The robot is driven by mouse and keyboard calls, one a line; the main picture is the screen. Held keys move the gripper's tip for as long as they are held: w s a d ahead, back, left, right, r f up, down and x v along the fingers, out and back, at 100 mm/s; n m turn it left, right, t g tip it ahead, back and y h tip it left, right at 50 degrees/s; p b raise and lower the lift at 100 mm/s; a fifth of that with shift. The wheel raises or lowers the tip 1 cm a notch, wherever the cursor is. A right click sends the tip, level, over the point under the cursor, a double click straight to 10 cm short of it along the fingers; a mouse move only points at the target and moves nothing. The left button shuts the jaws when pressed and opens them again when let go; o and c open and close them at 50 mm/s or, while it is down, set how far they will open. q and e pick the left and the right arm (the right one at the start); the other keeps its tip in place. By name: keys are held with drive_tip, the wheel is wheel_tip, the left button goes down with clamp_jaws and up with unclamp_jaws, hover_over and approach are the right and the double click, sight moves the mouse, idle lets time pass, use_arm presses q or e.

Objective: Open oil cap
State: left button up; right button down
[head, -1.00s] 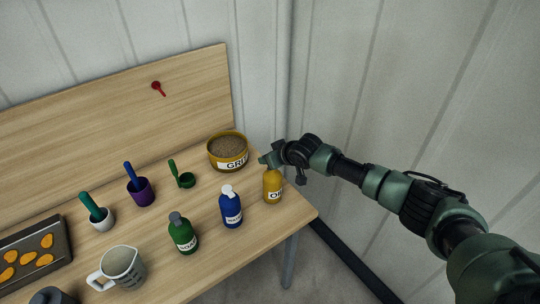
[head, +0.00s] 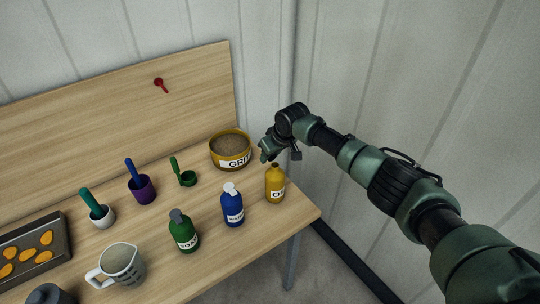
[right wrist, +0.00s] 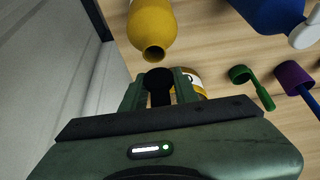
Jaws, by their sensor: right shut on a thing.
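The yellow oil bottle (head: 275,188) stands upright near the right end of the table, with its neck bare. In the right wrist view its open mouth shows on the yellow bottle (right wrist: 152,25). My right gripper (head: 266,153) is just above and to the left of the bottle, apart from it. In the right wrist view its fingers are shut on a dark round cap (right wrist: 158,78), clear of the bottle mouth. The cap is hard to make out in the head view. My left gripper is not in view.
A blue bottle (head: 232,207) and a green bottle (head: 183,233) stand left of the oil. A yellow bowl of grain (head: 230,165) sits behind it, close to my gripper. A measuring jug (head: 121,264) and a tray (head: 60,228) are farther left. Walls close off the back and right.

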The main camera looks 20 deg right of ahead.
drive_tip(key=shift+s+f, duration=0.1)
drive_tip(key=shift+f, duration=0.1)
drive_tip(key=c, duration=1.3)
unclamp_jaws()
drive_tip(key=shift+r, duration=0.1)
drive_tip(key=shift+b+v, duration=0.95)
drive_tip(key=shift+v, duration=2.9)
